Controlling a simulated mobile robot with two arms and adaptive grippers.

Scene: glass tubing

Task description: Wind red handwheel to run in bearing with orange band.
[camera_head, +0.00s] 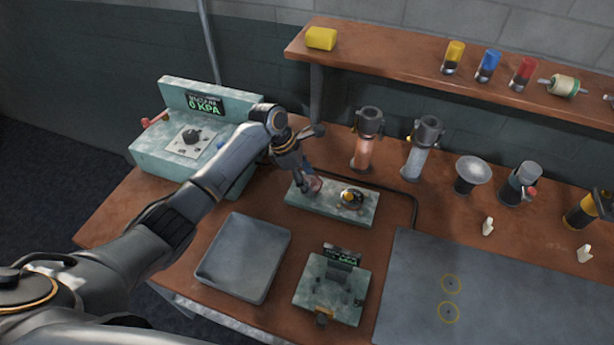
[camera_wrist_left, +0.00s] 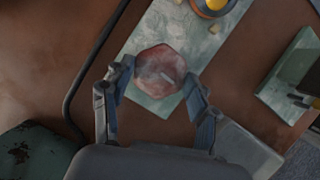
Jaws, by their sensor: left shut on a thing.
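The red handwheel (camera_head: 314,185) sits at the left end of a pale green base plate (camera_head: 334,212) on the bench. In the left wrist view the handwheel (camera_wrist_left: 160,70) is a worn, reddish, rounded disc. My left gripper (camera_head: 309,181) is shut on the handwheel from above; in the left wrist view its fingers (camera_wrist_left: 158,82) lie on either side of the rim. A round part with an orange band and a yellow centre (camera_head: 351,198) stands on the same plate to the right, clear of the gripper. It also shows in the left wrist view (camera_wrist_left: 212,8). My right gripper is not in view.
A green console (camera_head: 205,100) reading 0 KPA stands behind my left arm. A grey tray (camera_head: 243,258) and a small green fixture (camera_head: 331,290) lie in front. Two glass tubes (camera_head: 365,140) stand behind the plate. A grey mat (camera_head: 500,290) lies right.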

